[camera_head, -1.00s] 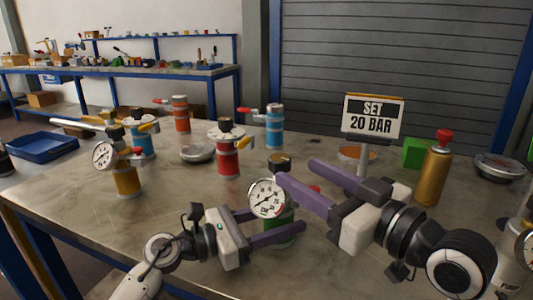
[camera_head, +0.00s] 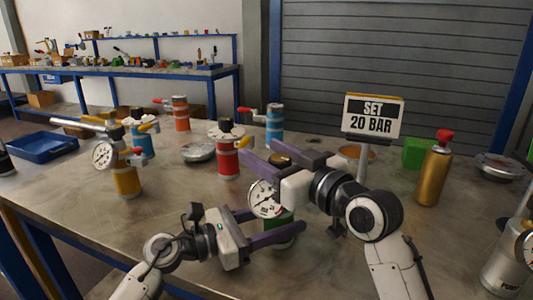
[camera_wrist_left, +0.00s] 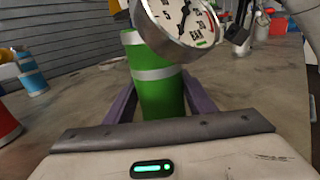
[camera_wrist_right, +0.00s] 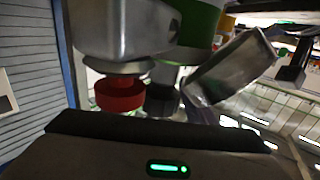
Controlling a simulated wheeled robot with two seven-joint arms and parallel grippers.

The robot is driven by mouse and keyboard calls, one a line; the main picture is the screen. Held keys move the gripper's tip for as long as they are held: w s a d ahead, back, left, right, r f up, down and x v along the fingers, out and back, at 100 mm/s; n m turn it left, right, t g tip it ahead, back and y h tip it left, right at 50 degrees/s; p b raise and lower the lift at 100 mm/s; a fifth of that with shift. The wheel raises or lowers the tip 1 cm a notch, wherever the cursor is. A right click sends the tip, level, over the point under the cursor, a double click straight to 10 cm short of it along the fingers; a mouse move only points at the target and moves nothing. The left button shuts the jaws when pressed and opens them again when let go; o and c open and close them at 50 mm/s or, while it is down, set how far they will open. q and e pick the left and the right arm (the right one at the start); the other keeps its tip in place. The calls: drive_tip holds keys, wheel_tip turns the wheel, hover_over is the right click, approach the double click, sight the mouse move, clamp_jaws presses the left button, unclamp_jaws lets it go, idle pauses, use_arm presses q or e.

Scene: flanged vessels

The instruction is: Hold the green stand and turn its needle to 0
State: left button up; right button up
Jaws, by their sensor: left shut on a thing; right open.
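The green stand (camera_head: 284,217) is upright on the table, with a round white gauge (camera_head: 264,199) facing front-left. My left gripper (camera_head: 292,226) is shut on the green body, which shows between its fingers in the left wrist view (camera_wrist_left: 163,97). There the gauge (camera_wrist_left: 182,20) has a black needle, but the dial is cut off and its reading is unclear. My right gripper (camera_head: 257,150) is open, above and behind the gauge, with its arm covering part of the stand. The right wrist view shows a red knob (camera_wrist_right: 120,93) close by and the green body (camera_wrist_right: 197,22).
A sign (camera_head: 373,116) reading "SET 20 BAR" stands behind my right arm. A gold bottle (camera_head: 433,175) and green block (camera_head: 415,153) are right. Red (camera_head: 228,160) and yellow (camera_head: 126,181) stands are left.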

sight(288, 165)
drive_tip(key=c, duration=1.1)
drive_tip(key=shift+o, duration=0.2)
drive_tip(key=shift+s+a+n+g+y, duration=0.1)
drive_tip(key=shift+a+n+g+y, duration=0.05)
drive_tip(key=shift+n+g+y, duration=0.4)
drive_tip(key=o, duration=1.1)
drive_tip(key=shift+c, duration=0.2)
drive_tip(key=shift+s, duration=0.1)
drive_tip(key=v, duration=1.2)
